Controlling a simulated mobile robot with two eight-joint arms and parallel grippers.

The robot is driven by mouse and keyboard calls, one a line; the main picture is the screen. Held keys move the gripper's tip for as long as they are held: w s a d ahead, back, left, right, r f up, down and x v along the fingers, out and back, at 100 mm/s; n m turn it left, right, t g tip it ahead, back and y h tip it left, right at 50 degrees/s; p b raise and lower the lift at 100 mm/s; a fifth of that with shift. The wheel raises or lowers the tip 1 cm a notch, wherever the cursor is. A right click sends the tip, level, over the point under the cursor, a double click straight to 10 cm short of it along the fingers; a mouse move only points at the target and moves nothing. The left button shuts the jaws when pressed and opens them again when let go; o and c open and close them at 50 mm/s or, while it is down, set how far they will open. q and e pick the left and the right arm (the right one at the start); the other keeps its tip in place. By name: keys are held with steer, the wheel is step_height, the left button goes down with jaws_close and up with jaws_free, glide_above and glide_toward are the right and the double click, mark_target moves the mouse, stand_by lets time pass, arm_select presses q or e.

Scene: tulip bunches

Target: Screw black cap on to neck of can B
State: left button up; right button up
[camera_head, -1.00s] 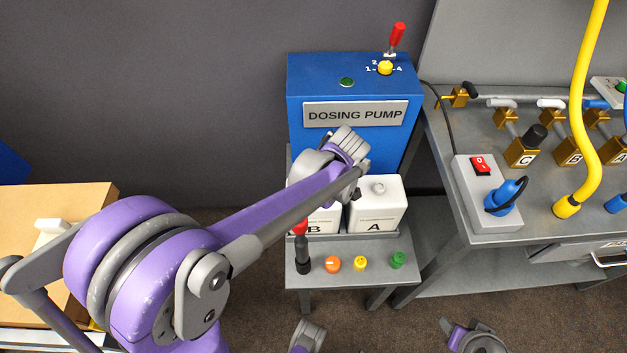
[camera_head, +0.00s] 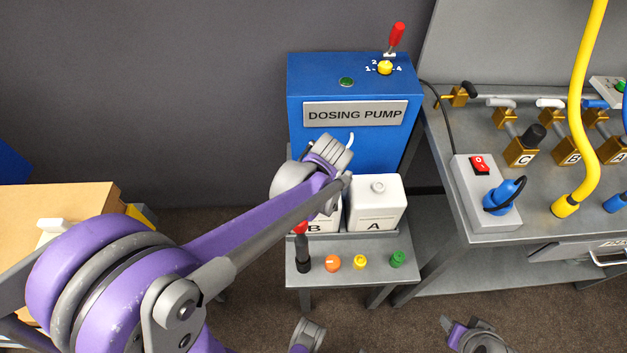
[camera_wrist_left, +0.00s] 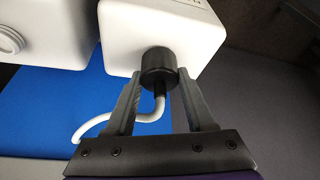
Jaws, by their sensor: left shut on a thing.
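Can B (camera_head: 322,226) is a white can on the grey stand, partly hidden behind my left wrist. In the left wrist view, the white can (camera_wrist_left: 140,28) under my gripper has the black cap (camera_wrist_left: 158,62) at its neck. My left gripper (camera_wrist_left: 158,82) is shut on the black cap, one finger on each side. A pale curved tube (camera_wrist_left: 152,112) comes out of the cap. The neck is hidden by the cap, so I cannot tell whether the thread is engaged. In the head view the cap and fingertips are hidden.
Can A (camera_head: 377,205) stands close on the right. The blue dosing pump (camera_head: 310,90) rises behind. A black red-topped item (camera_head: 303,255) and orange (camera_head: 333,263), yellow (camera_head: 360,262) and green (camera_head: 397,259) pieces line the front of the stand (camera_head: 350,283).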

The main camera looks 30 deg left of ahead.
arm_select(q)
steer(key=shift+m+t+h, duration=0.3)
steer(key=shift+m+h, duration=0.1)
steer(key=shift+m, duration=0.7)
steer(key=o, duration=1.4)
steer(key=n+y, duration=0.1)
steer(key=n, duration=0.2)
steer(key=shift+g, duration=0.4)
steer(key=n, duration=0.2)
steer(key=n+g, duration=0.1)
steer(key=n, duration=0.1)
steer(key=shift+w+g+y, duration=0.1)
steer(key=shift+g+y, duration=0.2)
steer(key=shift+n+g, duration=0.4)
steer(key=shift+n, duration=0.7)
